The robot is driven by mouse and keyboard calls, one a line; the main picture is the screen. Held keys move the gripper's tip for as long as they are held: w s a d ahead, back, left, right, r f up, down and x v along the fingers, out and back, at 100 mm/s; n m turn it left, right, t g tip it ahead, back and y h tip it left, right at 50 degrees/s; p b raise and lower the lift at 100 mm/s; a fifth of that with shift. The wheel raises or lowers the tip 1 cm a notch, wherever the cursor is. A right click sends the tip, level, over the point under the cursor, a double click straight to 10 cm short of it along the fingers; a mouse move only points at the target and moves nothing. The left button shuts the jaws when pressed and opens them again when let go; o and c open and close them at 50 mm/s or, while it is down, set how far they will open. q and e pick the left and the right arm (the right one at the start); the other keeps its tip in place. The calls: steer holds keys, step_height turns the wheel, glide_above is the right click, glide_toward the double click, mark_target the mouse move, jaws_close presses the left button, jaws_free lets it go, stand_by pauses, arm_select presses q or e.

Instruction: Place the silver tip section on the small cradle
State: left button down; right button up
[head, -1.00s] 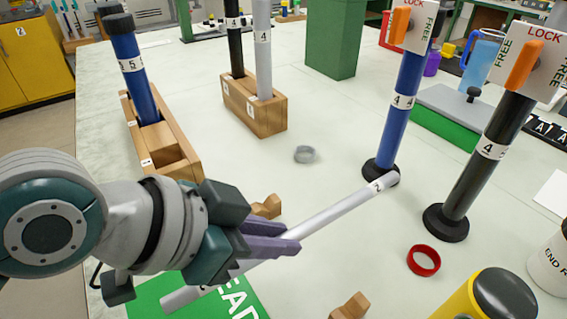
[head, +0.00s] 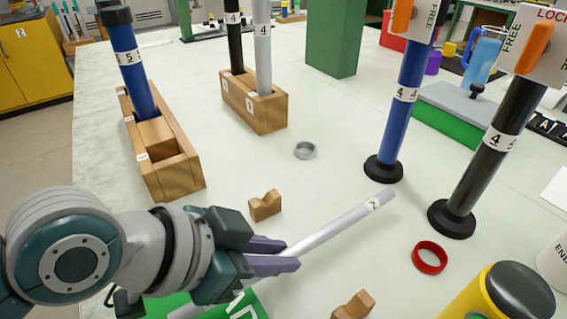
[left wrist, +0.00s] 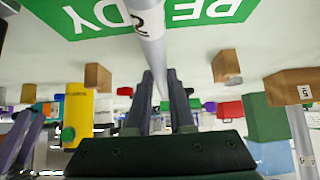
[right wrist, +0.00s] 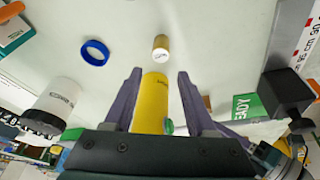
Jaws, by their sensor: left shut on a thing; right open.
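The silver tip section (head: 335,222) is a slim light-grey rod with a "2" label near its far end. My left gripper (head: 290,255) is shut on it and holds it slanting across the lower middle of the head view. It also shows in the left wrist view (left wrist: 150,48) between the fingers. Two small notched wooden blocks, one (head: 265,205) beyond the rod and one (head: 352,305) nearer, stand on the table and look like the small cradle. The rod is apart from both. My right gripper (right wrist: 159,76) is open and empty in its wrist view.
A wooden rack (head: 180,178) with a blue rod and another rack (head: 265,115) stand at the back left. Blue (head: 400,120) and black (head: 490,155) rods stand upright at right. A red ring (head: 430,258) and grey ring (head: 305,151) lie on the table. A yellow cylinder (right wrist: 152,100) is nearby.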

arm_select(q)
steer(key=c, duration=0.8)
jaws_free()
steer(key=shift+r, duration=0.1)
arm_select(e)
steer(key=shift+r, duration=0.1)
arm_select(q)
steer(key=shift+r, duration=0.25)
arm_select(e)
steer(key=shift+r, duration=0.2)
arm_select(q)
steer(key=p+v, duration=0.4)
steer(key=v, duration=0.8)
arm_select(e)
step_height(320, 180, up, 4)
steer(key=shift+f, duration=0.2)
arm_select(q)
steer(key=s+a+n+y, duration=0.2)
steer(key=s+a+n, duration=0.1)
steer(key=s+a+n+g+y, duration=0.1)
steer(key=s+a+n+y, duration=0.1)
steer(key=s+a+n, duration=0.1)
steer(key=s+a+f+n+y, duration=0.1)
steer(key=s+a+n+y, duration=0.2)
steer(key=s, duration=0.2)
steer(key=shift+a+f+g, duration=0.1)
steer(key=shift+a+g, duration=0.1)
steer(key=shift+g, duration=0.2)
